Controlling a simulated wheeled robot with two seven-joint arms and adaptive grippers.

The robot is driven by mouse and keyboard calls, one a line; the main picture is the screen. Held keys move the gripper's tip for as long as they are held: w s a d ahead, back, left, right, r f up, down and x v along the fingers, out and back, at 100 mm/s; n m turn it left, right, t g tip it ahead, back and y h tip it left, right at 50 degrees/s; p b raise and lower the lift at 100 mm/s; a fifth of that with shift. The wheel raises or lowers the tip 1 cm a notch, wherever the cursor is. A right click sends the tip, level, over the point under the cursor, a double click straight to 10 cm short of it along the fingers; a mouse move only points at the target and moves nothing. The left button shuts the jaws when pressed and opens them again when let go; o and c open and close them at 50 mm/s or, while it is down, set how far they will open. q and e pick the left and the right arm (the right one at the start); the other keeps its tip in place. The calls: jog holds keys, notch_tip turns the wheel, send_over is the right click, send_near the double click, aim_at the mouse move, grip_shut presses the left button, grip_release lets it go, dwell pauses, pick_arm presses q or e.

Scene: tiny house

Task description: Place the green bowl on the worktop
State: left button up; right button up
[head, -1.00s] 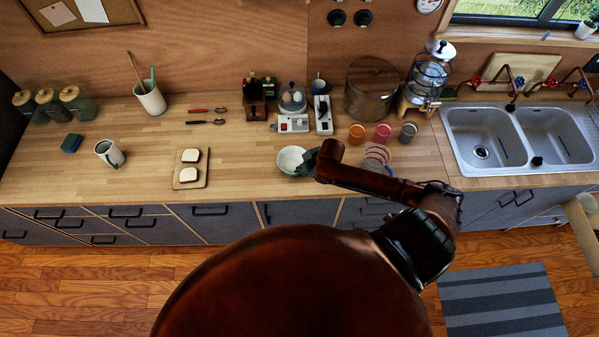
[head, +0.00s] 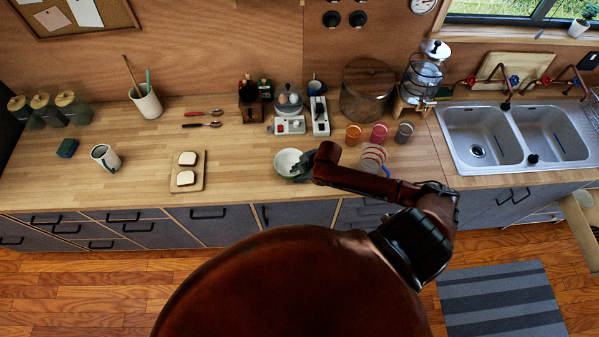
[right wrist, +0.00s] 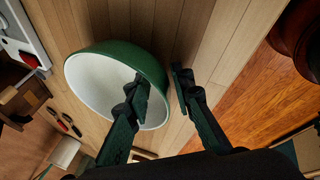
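The green bowl (right wrist: 150,60), green outside and white inside, shows in the right wrist view with the wooden worktop right behind it. In the head view the bowl (head: 287,161) appears on the front part of the worktop (head: 240,180), left of the cups. My right gripper (right wrist: 158,88) is at the bowl's rim, one finger inside the bowl and the other outside. The fingers are apart, and a gap shows between the outer finger and the bowl wall. In the head view my right gripper (head: 303,168) covers the bowl's right side. My left gripper is not in view.
A striped glass (head: 372,157) and several cups (head: 378,133) stand right of the bowl. A small appliance (head: 290,125) is behind it. A board with bread (head: 187,184) lies to the left. The sink (head: 480,135) is at right. Bare worktop lies between bread and bowl.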

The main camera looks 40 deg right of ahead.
jog(key=b+v, duration=0.1)
jog(key=v, duration=1.1)
jog(key=shift+f, duration=0.1)
